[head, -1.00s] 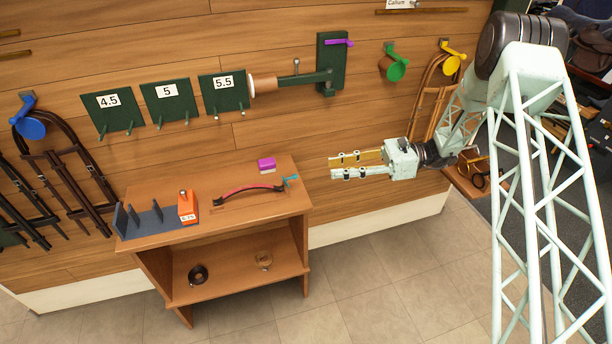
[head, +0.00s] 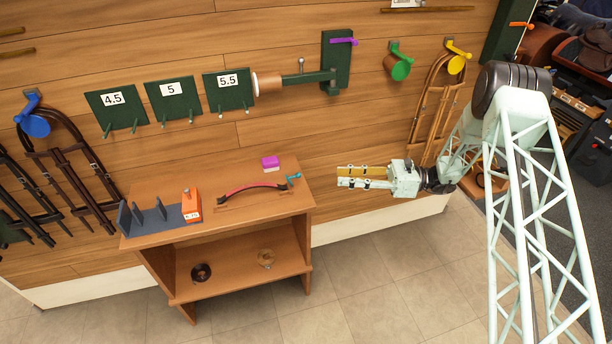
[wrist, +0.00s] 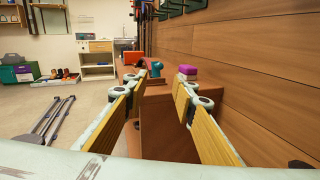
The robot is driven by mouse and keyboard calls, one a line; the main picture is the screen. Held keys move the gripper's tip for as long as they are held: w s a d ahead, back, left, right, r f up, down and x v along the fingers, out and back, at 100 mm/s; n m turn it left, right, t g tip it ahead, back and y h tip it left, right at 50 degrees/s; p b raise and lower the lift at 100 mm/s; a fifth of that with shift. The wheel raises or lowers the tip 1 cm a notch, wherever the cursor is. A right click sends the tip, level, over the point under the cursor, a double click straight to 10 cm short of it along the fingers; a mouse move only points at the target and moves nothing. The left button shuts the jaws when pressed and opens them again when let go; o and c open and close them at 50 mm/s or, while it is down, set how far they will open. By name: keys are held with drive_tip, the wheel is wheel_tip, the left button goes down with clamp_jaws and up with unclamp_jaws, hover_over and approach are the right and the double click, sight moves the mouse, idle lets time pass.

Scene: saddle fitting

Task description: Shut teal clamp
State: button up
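The teal clamp (head: 294,178) sits at the right end of the wooden bench top (head: 225,218), by the end of a curved red and dark piece (head: 250,189). In the wrist view the teal clamp (wrist: 155,68) shows just beyond and between my fingertips. Whether its lever is up or down is too small to tell. My gripper (head: 339,177) is to the right of the bench, apart from the clamp, its fingers pointing left toward it. In the wrist view my gripper (wrist: 158,84) has its two yellow-padded fingers apart with nothing between them.
A magenta block (head: 270,162) lies at the bench's back edge, beyond my right finger in the wrist view. An orange block (head: 191,204) and a grey slotted rack (head: 143,220) stand at the left. The wood wall (head: 300,120) runs close behind. The floor in front is clear.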

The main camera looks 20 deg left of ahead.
drive_tip(key=shift+a, duration=0.1)
drive_tip(key=shift+b+x, duration=0.8)
drive_tip(key=shift+x, duration=6)
drive_tip(key=shift+c, duration=0.4)
drive_tip(key=shift+r, duration=0.1)
drive_tip(key=c, duration=0.8)
